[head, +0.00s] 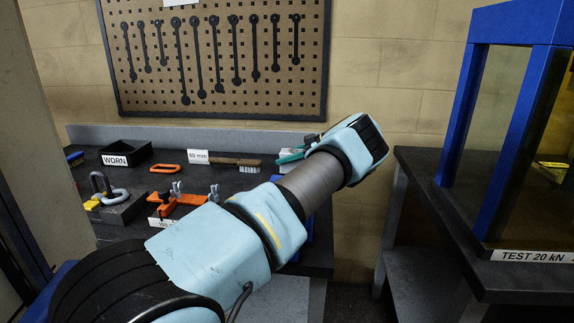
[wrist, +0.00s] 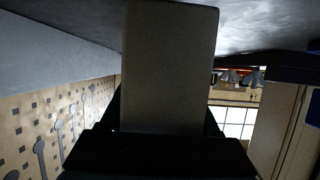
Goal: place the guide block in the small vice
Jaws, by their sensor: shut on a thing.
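My gripper (wrist: 165,125) shows in the wrist view as dark fingers on both sides of a plain grey-brown block (wrist: 170,68), likely the guide block. It is shut on this block, which fills the middle of the view. In the head view the gripper and the block are hidden behind my arm, which reaches toward the bench's right end. I cannot surely pick out the small vice. A teal-and-grey item (head: 291,156) at the bench's right end is partly covered by my arm, and I cannot tell what it is.
The dark bench (head: 130,171) holds a black WORN tray (head: 126,153), orange clamps (head: 183,200), a shackle (head: 106,187) and a brush (head: 235,162). A tool pegboard (head: 220,60) hangs behind. A blue-framed test cage (head: 508,140) stands on the right-hand table.

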